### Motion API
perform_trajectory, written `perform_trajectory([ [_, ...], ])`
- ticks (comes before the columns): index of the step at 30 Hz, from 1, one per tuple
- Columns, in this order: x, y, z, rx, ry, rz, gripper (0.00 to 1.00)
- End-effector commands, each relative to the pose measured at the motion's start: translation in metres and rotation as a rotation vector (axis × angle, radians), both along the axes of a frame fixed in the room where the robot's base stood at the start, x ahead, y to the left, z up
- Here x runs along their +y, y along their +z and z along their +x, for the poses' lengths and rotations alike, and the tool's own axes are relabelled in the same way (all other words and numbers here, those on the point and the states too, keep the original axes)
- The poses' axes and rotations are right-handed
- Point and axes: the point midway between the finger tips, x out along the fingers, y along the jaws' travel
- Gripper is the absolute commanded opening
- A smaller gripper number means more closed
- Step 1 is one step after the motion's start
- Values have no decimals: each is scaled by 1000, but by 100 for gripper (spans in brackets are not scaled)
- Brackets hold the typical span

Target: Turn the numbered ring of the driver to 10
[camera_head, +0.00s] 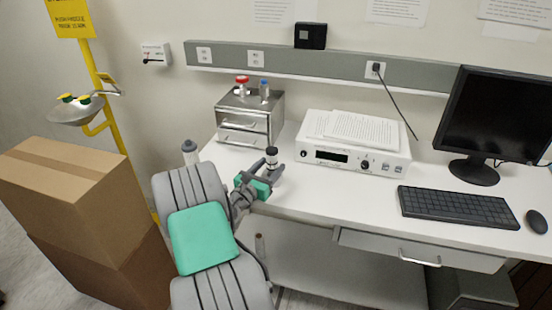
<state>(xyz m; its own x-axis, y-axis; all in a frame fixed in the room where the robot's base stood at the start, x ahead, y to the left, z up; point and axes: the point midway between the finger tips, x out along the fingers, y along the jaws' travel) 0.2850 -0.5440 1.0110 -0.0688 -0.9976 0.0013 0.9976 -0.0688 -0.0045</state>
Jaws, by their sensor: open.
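A small upright thing with a black top and a paler band below (272,153) stands near the front left edge of the white bench. It looks like the driver; its numbers are too small to read. My gripper (271,174), with green and grey parts, is open at its lower part. The fingers appear to lie around or just in front of it; I cannot tell if they touch. Its lower end is partly hidden by my gripper.
A metal drawer unit (234,117) carries red-topped and blue-topped things. A white instrument (318,155) with papers on top stands to the right. A keyboard (458,207), mouse (536,221) and monitor (495,115) are farther right. Cardboard boxes (75,210) stand left.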

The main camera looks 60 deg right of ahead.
Motion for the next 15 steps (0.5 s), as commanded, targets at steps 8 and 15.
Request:
perform_trajectory([
  [8, -41, 1, -3, -3, -1, 1, 55],
  [15, -43, 0, -2, -3, 1, 1, 55],
])
